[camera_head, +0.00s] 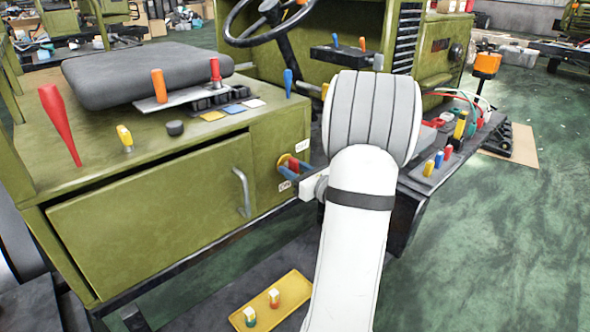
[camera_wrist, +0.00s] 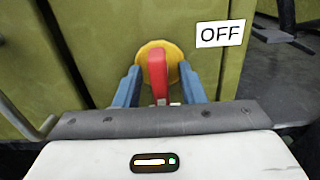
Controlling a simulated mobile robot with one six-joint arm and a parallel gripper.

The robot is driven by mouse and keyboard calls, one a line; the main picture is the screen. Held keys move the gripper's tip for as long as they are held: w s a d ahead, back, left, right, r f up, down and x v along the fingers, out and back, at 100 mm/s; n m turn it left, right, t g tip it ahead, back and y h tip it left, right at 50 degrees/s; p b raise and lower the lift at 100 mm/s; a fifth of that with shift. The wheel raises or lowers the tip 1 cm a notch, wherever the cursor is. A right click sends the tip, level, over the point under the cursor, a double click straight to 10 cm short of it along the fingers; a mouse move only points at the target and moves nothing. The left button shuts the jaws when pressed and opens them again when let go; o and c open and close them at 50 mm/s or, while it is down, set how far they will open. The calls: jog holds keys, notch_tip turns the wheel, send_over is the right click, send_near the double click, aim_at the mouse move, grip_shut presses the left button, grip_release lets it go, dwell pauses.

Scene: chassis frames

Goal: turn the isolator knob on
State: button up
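The isolator knob is a red handle (camera_wrist: 157,75) on a round yellow disc (camera_wrist: 173,55) on the green cabinet side. It also shows in the head view as a red handle (camera_head: 293,164). My gripper (camera_wrist: 159,72) has two blue fingers, one on each side of the red handle. Yellow shows between the handle and each finger, so the gripper looks open around it, not clamped. In the head view my gripper (camera_head: 294,170) reaches the knob from the right. An OFF label (camera_wrist: 221,33) is up and right of the knob. An ON label (camera_head: 285,186) is below left of it.
A cabinet door with a metal handle (camera_head: 242,192) is left of the knob. A yellow tray (camera_head: 290,309) with small knobs lies below. A black shelf with coloured knobs and cables is right of my arm. Levers and a seat (camera_head: 140,75) are above.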

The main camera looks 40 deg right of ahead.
jog(key=shift+s, duration=0.1)
jog(key=s, duration=0.7)
jog(key=shift+s+d, duration=0.3)
jog(key=shift+s, duration=0.1)
